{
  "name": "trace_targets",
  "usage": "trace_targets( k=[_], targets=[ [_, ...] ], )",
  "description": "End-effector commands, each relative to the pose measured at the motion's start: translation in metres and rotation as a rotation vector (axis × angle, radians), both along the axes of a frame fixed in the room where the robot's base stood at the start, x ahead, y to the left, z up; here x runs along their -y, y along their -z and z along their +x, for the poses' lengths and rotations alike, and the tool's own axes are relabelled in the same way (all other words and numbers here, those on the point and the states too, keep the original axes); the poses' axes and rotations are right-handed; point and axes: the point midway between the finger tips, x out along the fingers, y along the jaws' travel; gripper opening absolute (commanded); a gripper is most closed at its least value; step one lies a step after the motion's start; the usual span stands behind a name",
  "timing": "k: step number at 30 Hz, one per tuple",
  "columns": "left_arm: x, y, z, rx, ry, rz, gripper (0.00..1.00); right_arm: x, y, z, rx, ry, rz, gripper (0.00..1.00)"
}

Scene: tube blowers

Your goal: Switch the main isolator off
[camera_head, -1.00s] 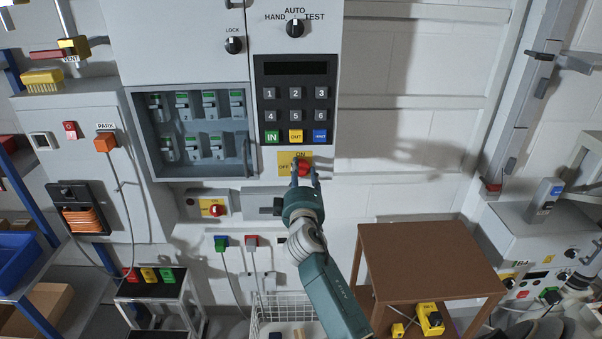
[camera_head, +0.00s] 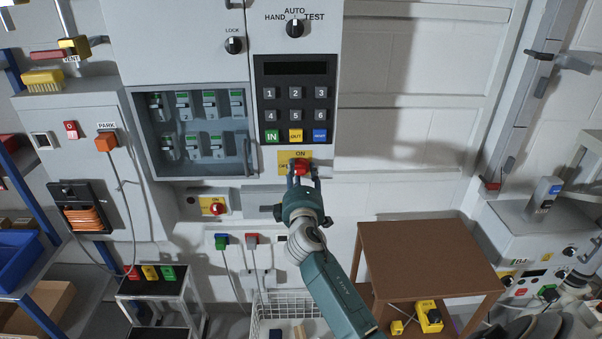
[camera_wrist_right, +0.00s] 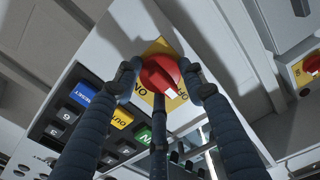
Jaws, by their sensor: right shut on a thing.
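The main isolator is a red rotary knob (camera_head: 301,167) on a yellow plate marked ON at the top and OFF at the left, below the keypad on the grey cabinet. My right gripper (camera_head: 303,174) reaches up to it from below, its fingers around the knob. In the right wrist view the fingers (camera_wrist_right: 163,85) are closed against the sides of the red knob (camera_wrist_right: 158,72). My left gripper is not in view.
A similar red knob on a yellow plate (camera_head: 213,206) sits lower left. The keypad (camera_head: 295,105) is just above the isolator. An open breaker box (camera_head: 192,128) is at the left. A brown table (camera_head: 430,255) stands at the lower right. The wall right of the cabinet is clear.

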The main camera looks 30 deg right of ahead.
Motion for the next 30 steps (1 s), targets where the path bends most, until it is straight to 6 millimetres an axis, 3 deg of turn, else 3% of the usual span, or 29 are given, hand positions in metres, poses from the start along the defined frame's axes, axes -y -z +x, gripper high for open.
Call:
trace_targets(
  k=[5, 6, 8, 20, 30],
  targets=[
    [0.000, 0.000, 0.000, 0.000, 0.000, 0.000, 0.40, 0.000, -0.001, 0.000, 0.000, -0.002, -0.003, 0.14],
    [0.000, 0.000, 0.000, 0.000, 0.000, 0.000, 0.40, -0.001, -0.001, 0.000, 0.000, -0.002, -0.003, 0.48],
    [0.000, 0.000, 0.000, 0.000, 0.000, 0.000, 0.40, 0.000, -0.001, 0.000, 0.000, -0.002, -0.003, 0.60],
    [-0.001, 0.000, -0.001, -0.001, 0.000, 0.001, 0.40, -0.004, 0.000, -0.006, 0.000, -0.002, 0.000, 0.60],
    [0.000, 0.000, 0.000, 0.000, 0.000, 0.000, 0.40, -0.040, 0.002, -0.062, -0.002, -0.002, 0.000, 0.60]
  ],
)
